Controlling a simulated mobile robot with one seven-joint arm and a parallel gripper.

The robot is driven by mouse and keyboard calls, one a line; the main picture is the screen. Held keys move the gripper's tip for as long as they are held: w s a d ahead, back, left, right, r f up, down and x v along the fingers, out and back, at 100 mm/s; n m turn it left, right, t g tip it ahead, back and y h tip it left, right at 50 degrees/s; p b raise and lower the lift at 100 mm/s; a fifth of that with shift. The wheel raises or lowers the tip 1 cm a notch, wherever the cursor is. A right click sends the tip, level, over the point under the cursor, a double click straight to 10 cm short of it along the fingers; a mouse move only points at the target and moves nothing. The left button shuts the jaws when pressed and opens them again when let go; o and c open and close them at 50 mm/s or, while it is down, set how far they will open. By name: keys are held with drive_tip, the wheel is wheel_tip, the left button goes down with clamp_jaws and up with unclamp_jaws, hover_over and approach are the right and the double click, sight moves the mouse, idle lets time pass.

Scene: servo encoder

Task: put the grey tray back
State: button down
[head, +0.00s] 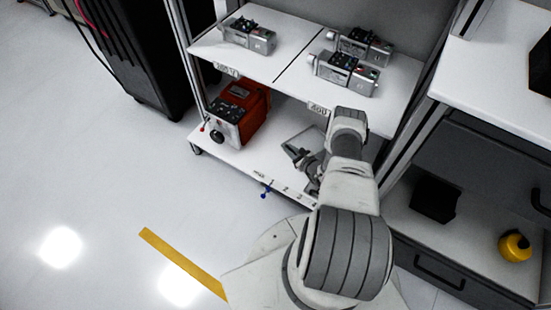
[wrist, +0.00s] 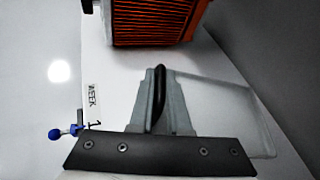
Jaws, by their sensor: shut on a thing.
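The grey tray (head: 298,139) is on or just above the lower white shelf, mostly behind my arm in the head view. In the wrist view the pale grey tray (wrist: 228,108) extends to the right, with a dark upright handle at its left side. My gripper (wrist: 160,88) is shut on this handle, one grey finger on each side. In the head view my gripper (head: 306,165) is partly hidden by my arm. I cannot tell whether the tray touches the shelf.
An orange-red unit (head: 256,117) stands on the lower shelf left of the tray; its ribbed side (wrist: 155,22) shows ahead in the wrist view. The upper shelf (head: 287,55) holds several grey devices. A blue-knobbed part (head: 265,190) sits at the lower shelf's front edge.

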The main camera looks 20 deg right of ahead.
drive_tip(key=w+a+f+b, duration=0.1)
drive_tip(key=a+f, duration=0.1)
drive_tip(key=a, duration=0.1)
drive_tip(key=w+a+f+b, duration=0.1)
drive_tip(key=a+f, duration=0.1)
drive_tip(key=a, duration=0.2)
drive_tip(key=w+a+f+b, duration=0.1)
drive_tip(key=a+f, duration=0.2)
drive_tip(key=a, duration=0.1)
drive_tip(key=shift+w, duration=0.25)
wheel_tip(320, 180, down, 4)
drive_tip(key=b, duration=0.3)
drive_tip(key=c, duration=0.9)
unclamp_jaws()
drive_tip(key=shift+s+r, duration=0.1)
